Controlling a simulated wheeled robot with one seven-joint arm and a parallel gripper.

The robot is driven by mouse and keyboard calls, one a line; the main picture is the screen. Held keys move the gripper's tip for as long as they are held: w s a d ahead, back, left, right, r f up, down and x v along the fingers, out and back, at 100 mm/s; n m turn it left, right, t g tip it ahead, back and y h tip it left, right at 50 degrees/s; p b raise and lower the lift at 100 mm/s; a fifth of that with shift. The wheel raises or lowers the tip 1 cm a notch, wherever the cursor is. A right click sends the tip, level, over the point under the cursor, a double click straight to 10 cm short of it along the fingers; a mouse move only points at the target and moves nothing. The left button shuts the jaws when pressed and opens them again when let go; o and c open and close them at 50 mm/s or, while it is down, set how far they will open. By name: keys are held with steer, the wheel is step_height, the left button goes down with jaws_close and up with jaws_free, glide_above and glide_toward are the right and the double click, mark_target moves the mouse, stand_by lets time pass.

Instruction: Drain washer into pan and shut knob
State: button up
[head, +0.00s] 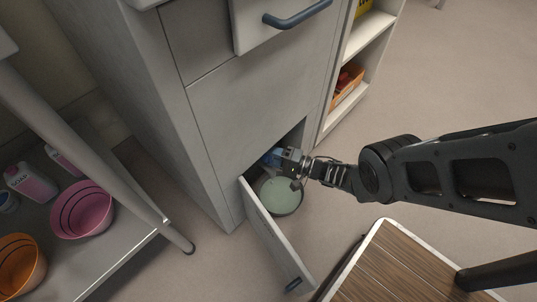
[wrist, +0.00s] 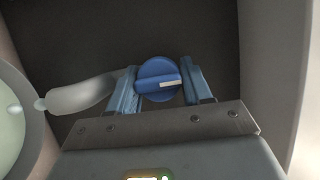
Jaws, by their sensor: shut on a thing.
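A round blue knob (wrist: 158,79) with a pale mark pointing right sits between the blue fingers of my gripper (wrist: 160,88) in the wrist view. The fingers are shut on it, one on each side. In the head view my gripper (head: 287,158) reaches into the low opening of the grey cabinet, and the knob is mostly hidden there. A pale green round pan (head: 281,196) stands on the floor at the opening. Its edge also shows at the left of the wrist view (wrist: 14,115). A whitish spout (wrist: 80,95) beside the knob ends over the pan's edge.
The cabinet's low door (head: 275,238) hangs open beside the pan. A wooden-topped stand (head: 385,268) is at the lower right. A shelf at left holds a pink bucket (head: 82,210), an orange bucket (head: 20,264) and a soap bottle (head: 32,183). An open shelf unit (head: 352,82) stands behind.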

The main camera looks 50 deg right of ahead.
steer(key=o, duration=1)
steer(key=shift+p+v, duration=0.6)
steer(key=shift+v, duration=3.3)
steer(key=shift+f, duration=0.1)
